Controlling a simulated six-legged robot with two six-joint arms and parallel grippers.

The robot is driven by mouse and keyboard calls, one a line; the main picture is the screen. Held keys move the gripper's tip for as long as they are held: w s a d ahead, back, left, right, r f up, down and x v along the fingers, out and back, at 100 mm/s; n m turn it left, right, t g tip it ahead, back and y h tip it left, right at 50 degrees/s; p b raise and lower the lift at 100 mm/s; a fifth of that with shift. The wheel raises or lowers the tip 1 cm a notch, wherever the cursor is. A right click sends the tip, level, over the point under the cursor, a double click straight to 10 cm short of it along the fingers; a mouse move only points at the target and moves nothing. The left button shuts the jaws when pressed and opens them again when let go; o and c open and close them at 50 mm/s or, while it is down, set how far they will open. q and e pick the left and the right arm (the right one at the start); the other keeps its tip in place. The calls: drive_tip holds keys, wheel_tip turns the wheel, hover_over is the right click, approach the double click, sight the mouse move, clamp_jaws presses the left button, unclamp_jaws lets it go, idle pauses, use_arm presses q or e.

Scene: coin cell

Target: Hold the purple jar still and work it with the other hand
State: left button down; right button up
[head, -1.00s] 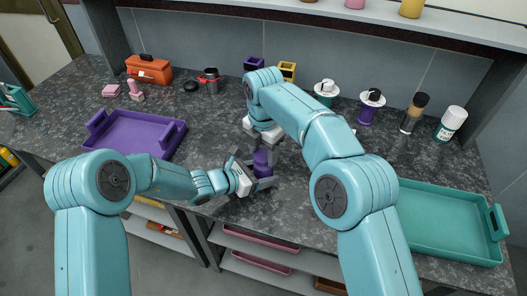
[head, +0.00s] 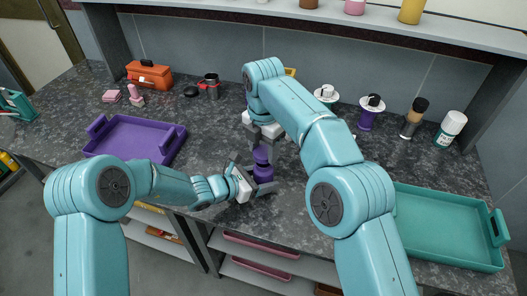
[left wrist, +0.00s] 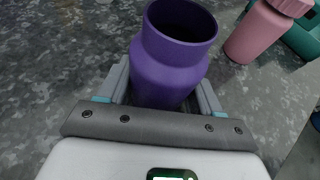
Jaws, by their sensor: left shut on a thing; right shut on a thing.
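The purple jar (head: 263,172) is upright near the front edge of the counter. My left gripper (head: 259,186) is shut around its lower body from the left. In the left wrist view the jar (left wrist: 168,78) sits between both fingers, and its round mouth is open with no lid on it. My right gripper (head: 263,142) points down from above, shut on a purple piece, seemingly the lid (head: 261,154), over the jar. The gap between lid and jar is hard to judge in the head view.
A purple tray (head: 177,147) lies at the left and a teal tray (head: 450,259) at the right. An orange toolbox (head: 149,77) and several containers stand along the back. A pink bottle (left wrist: 255,35) is near the jar's right in the left wrist view.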

wheel_tip(320, 180, up, 3)
drive_tip(key=shift+f, duration=0.2)
use_arm(q)
drive_tip(key=shift+c, duration=0.6)
unclamp_jaws()
